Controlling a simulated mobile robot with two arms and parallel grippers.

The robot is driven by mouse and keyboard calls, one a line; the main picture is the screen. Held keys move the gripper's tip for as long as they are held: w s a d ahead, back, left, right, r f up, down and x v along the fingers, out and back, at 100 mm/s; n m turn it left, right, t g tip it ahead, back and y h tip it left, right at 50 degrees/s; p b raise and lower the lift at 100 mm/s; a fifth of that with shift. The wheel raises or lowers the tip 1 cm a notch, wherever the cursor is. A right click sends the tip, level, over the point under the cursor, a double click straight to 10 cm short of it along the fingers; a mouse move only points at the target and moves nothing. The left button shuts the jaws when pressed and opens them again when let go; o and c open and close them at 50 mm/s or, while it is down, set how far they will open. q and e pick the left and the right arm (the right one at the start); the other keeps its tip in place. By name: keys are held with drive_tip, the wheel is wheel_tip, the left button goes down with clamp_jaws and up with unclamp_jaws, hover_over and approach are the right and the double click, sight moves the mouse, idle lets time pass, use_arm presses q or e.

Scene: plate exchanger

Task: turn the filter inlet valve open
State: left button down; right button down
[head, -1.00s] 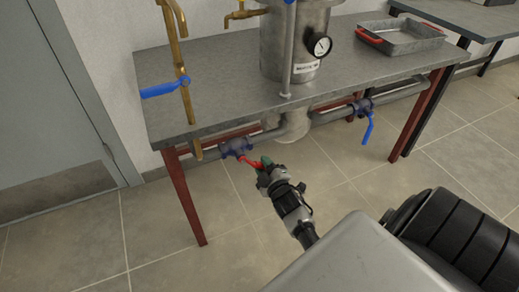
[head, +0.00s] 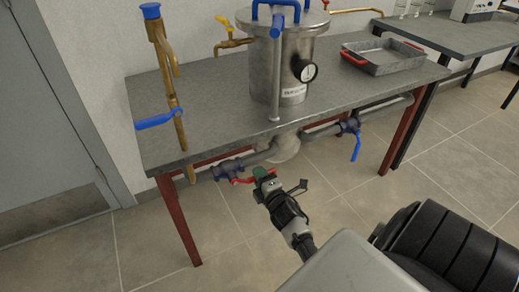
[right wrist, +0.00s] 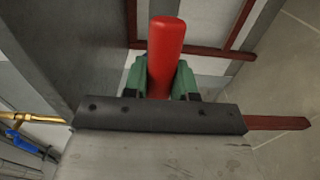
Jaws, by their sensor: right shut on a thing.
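The valve with the red handle (head: 243,181) sits on the grey pipe under the table's front left, its dark blue body (head: 226,170) to the left of the handle. I take it for the filter inlet valve; no label on it is readable. The handle lies nearly along the pipe. My right gripper (head: 262,175) is shut on the handle's outer part. In the right wrist view the red handle (right wrist: 166,45) stands between the green finger pads. My left gripper is not in view.
The steel filter vessel (head: 277,70) with a gauge stands on the grey table (head: 215,110). A blue-handled valve (head: 355,140) hangs on the pipe to the right. Brass pipework (head: 168,75) rises at the left. A tray (head: 385,58) lies at the right. Floor in front is clear.

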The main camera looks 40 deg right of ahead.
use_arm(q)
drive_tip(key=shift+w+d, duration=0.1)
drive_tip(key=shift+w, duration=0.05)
use_arm(e)
drive_tip(key=c, duration=0.9)
unclamp_jaws()
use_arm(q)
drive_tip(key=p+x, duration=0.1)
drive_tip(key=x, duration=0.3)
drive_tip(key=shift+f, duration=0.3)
use_arm(e)
drive_tip(key=v, duration=1)
drive_tip(key=shift+s, duration=0.4)
